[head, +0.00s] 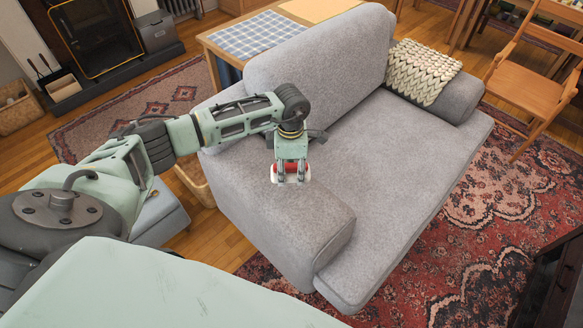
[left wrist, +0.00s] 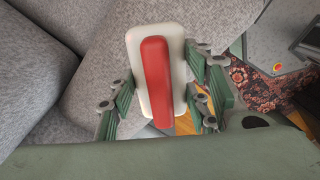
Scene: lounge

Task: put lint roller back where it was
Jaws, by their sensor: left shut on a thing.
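The lint roller (head: 291,168) is white with a red part. In the head view it is in my left gripper (head: 290,174), at the near arm of the grey sofa (head: 300,222). In the left wrist view the lint roller (left wrist: 158,82) appears as a rounded white piece with a long red bar lengthwise across it. The fingers of my left gripper (left wrist: 160,98) are on both its sides and shut on it. I cannot tell whether its underside touches the sofa arm. My right gripper is not in view.
A cream knitted throw (head: 421,72) lies over the sofa's far arm. A wooden table with a checked cloth (head: 256,35) stands behind the backrest. A wooden chair (head: 535,76) stands at the right. The sofa seat (head: 400,165) is clear. Patterned rug (head: 480,240) covers the floor at the right.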

